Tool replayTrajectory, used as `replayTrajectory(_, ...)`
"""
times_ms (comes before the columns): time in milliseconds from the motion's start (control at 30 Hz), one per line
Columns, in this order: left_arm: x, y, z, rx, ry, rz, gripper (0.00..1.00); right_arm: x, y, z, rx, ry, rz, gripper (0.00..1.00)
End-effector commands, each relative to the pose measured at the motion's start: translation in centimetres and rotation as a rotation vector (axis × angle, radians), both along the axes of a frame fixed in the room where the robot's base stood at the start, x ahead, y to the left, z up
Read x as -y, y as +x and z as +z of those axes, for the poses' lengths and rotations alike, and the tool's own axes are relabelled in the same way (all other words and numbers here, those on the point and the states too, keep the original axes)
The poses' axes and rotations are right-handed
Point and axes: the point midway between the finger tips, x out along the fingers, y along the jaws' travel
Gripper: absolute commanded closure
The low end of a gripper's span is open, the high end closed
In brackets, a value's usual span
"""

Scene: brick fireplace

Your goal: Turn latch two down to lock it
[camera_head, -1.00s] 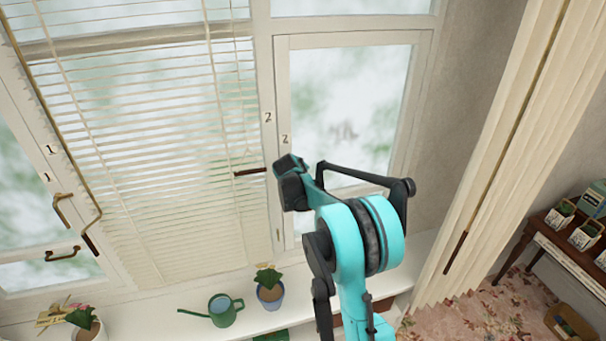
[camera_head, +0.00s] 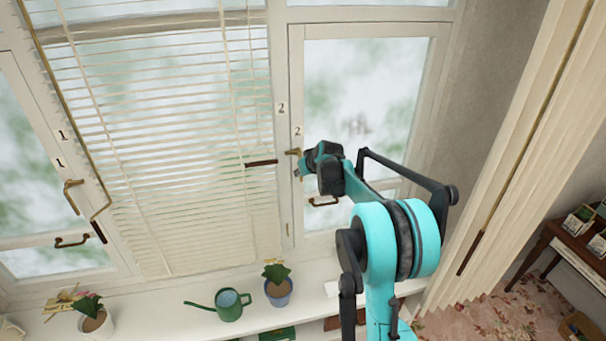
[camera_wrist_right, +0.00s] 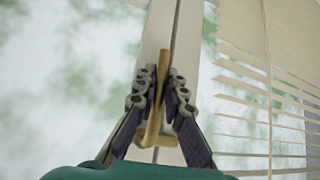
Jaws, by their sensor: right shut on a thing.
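Latch two (camera_head: 293,152) is a small brass handle on the white frame of the right window, just below the lower numeral 2. My right gripper (camera_head: 303,174) is at this latch, coming from the right. In the right wrist view, the brass handle (camera_wrist_right: 164,72) stands between the two dark fingers of my right gripper (camera_wrist_right: 160,90), which are shut on it. The fingers and wrist hide part of the latch in the head view, so how far it is turned cannot be told. My left gripper is not in view.
A brass pull (camera_head: 323,201) sits low on the right window. Blinds (camera_head: 180,150) with a dark-ended cord (camera_head: 261,163) hang to the left. Latch one (camera_head: 72,197) is on the left window. The sill holds a green watering can (camera_head: 229,305) and a blue flowerpot (camera_head: 279,292).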

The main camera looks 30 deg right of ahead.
Motion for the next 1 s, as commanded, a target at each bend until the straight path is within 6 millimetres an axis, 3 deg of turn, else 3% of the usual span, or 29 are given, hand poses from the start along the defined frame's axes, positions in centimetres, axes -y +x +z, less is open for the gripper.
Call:
replayTrajectory(500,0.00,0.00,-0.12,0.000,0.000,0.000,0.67,-0.19,-0.08,-0.18,0.000,0.020,0.001,1.00)
replayTrajectory(533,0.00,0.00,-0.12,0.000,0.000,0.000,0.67,-0.20,-0.08,-0.20,0.000,0.020,0.001,0.85)
replayTrajectory(600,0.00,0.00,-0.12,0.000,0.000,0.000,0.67,-0.19,-0.06,-0.17,0.000,0.020,0.001,0.69)
replayTrajectory(1000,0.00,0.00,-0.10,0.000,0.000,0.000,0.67,-0.12,-0.58,0.48,0.002,0.018,0.000,0.69)
